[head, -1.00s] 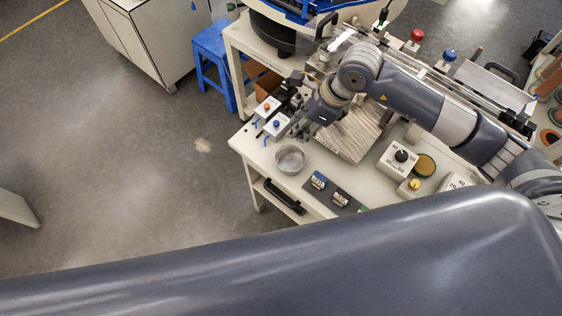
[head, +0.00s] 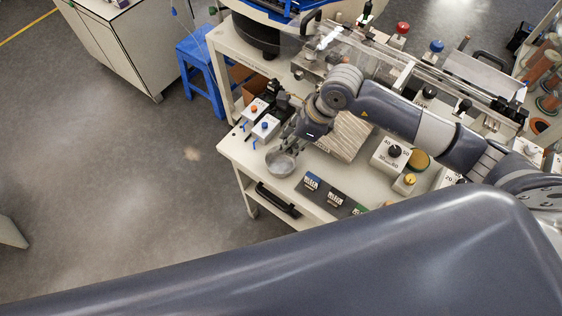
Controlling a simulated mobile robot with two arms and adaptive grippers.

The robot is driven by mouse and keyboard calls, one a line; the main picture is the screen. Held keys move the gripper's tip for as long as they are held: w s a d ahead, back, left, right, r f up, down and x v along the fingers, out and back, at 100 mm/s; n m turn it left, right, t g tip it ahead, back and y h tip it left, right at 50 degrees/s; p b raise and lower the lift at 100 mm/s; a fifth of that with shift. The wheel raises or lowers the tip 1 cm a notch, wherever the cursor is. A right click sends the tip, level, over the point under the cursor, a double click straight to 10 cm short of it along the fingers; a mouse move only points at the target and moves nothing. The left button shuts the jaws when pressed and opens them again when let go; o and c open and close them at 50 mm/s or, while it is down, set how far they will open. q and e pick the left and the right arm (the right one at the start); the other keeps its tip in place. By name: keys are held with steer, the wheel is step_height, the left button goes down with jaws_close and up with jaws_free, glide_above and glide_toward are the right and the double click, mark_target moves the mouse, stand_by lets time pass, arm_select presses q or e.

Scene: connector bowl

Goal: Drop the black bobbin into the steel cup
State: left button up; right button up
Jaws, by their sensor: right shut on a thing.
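The steel cup (head: 281,163) stands near the left front corner of the white workbench, its open top facing up. My right gripper (head: 287,145) points down at the cup's back edge, close to or just over its rim. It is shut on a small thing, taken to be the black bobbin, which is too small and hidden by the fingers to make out. No other black bobbin shows clearly on the bench. My left gripper is not in view.
Two small boxes with orange (head: 253,109) and blue (head: 265,127) buttons stand left of the gripper. A ribbed metal block (head: 345,136) is to its right. Dark label modules (head: 335,199) lie along the front edge. Dial boxes (head: 393,153) stand farther right.

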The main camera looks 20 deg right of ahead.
steer(key=o, duration=0.9)
steer(key=shift+r, duration=0.1)
steer(key=v, duration=1.1)
steer(key=shift+s+d+r, duration=0.15)
steer(key=shift+d+r, duration=0.05)
steer(key=shift+r, duration=0.15)
